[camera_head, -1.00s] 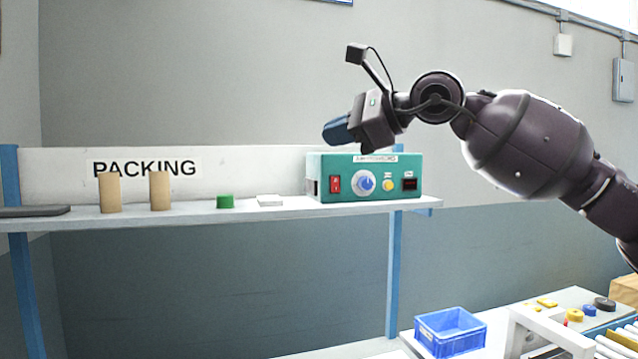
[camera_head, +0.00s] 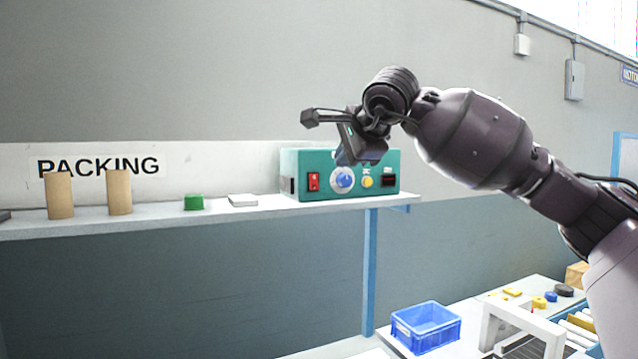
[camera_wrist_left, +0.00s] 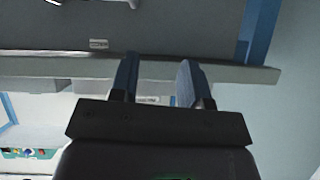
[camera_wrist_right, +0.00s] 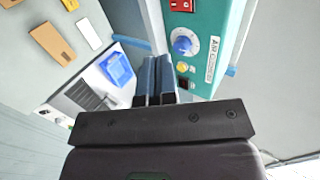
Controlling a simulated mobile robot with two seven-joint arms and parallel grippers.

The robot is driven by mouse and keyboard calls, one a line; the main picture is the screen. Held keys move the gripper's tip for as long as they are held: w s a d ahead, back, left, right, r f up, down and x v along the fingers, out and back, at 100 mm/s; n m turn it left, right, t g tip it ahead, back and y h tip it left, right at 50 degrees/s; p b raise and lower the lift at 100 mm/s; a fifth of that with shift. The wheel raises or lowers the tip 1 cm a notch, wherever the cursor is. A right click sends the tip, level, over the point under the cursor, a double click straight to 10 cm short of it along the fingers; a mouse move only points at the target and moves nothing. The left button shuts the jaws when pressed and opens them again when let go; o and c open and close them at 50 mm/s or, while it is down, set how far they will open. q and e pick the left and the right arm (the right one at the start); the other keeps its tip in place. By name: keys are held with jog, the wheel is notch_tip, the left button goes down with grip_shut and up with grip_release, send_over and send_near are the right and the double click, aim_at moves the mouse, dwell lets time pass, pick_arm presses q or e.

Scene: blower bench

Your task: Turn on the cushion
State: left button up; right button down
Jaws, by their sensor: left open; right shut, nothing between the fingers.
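The teal control box (camera_head: 290,158) stands on the right part of the shelf. Its front has a red rocker switch (camera_head: 314,182), a blue knob with a pale rim (camera_head: 343,181), a yellow button (camera_head: 367,182) and a dark socket-like part. The rocker's position is too small to tell. My right gripper (camera_head: 366,158) is shut and empty, pointing down by the box's upper front, covering part of it. In the right wrist view its fingertips (camera_wrist_right: 155,62) are left of the knob (camera_wrist_right: 185,43) and yellow button (camera_wrist_right: 182,67), apparently apart from them. My left gripper (camera_wrist_left: 158,66) is open and empty.
The shelf (camera_head: 250,208) also holds two brown cylinders (camera_head: 119,192), a green cap (camera_head: 194,202) and a white block (camera_head: 243,200). A blue bin (camera_head: 426,328) stands on a lower table. The shelf edge is close to my left fingers in the left wrist view.

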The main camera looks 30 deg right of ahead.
jog(key=p, duration=0.1)
send_near(315, 188)
notch_tip(315, 188, down, 4)
jog(key=w, duration=0.2)
jog(key=shift+w+r+p, duration=0.15)
jog(key=shift+w+p, duration=0.35)
jog(key=shift+w, duration=1.2)
pick_arm(q)
jog(key=r, duration=0.3)
jog(key=shift+w, duration=0.25)
pick_arm(e)
jog(key=shift+w+d+f, duration=0.1)
jog(key=shift+w+f, duration=0.1)
pick_arm(q)
jog(key=shift+f, duration=0.2)
